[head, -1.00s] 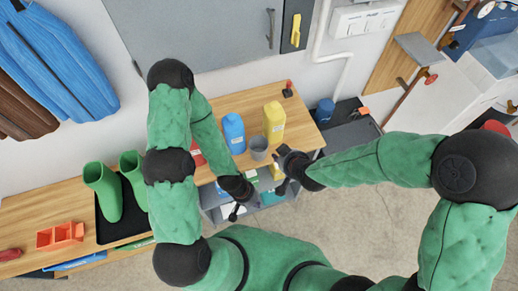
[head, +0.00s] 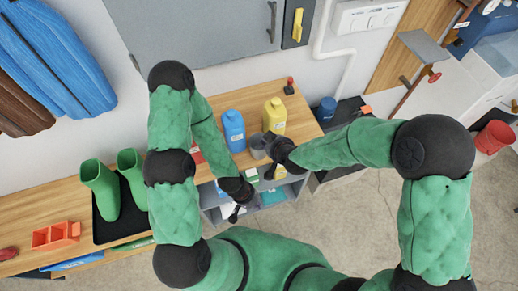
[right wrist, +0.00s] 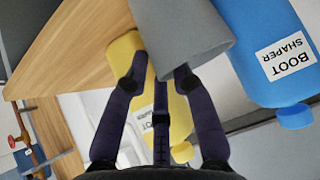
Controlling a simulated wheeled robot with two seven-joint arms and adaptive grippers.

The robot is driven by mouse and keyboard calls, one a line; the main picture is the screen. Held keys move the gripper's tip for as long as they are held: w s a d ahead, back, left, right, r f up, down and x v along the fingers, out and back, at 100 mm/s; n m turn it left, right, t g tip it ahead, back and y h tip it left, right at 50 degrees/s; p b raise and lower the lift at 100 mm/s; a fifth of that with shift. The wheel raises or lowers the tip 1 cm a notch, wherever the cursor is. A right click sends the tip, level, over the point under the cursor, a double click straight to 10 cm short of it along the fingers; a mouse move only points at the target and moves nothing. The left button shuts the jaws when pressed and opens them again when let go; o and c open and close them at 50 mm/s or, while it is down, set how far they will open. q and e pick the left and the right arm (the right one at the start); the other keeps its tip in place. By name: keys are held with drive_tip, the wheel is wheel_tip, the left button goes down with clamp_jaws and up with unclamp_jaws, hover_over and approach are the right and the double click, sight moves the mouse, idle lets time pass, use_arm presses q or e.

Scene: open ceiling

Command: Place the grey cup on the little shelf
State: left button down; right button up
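The grey cup (head: 258,146) stands upright on the wooden bench top, beside the blue bottle. My right gripper (head: 268,143) is at the cup's right side in the head view. In the right wrist view its fingers (right wrist: 160,72) are spread apart at the rim end of the cup (right wrist: 190,32). One fingertip is by the cup's edge and the other overlaps the cup; contact is unclear. My left gripper (head: 238,206) hangs in front of the bench, away from the cup; its finger opening is unclear. Grey shelving (head: 212,200) shows below the bench top, partly hidden by my arms.
A blue bottle (head: 233,130) and a yellow bottle (head: 274,115) stand close to the cup. Green boots (head: 101,190) stand on a black tray (head: 110,233) at left. An orange bin (head: 55,236) and a red bucket (head: 494,136) sit farther off.

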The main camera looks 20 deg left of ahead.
drive_tip(key=shift+x, duration=1.1)
clamp_jaws()
drive_tip(key=shift+r, duration=0.1)
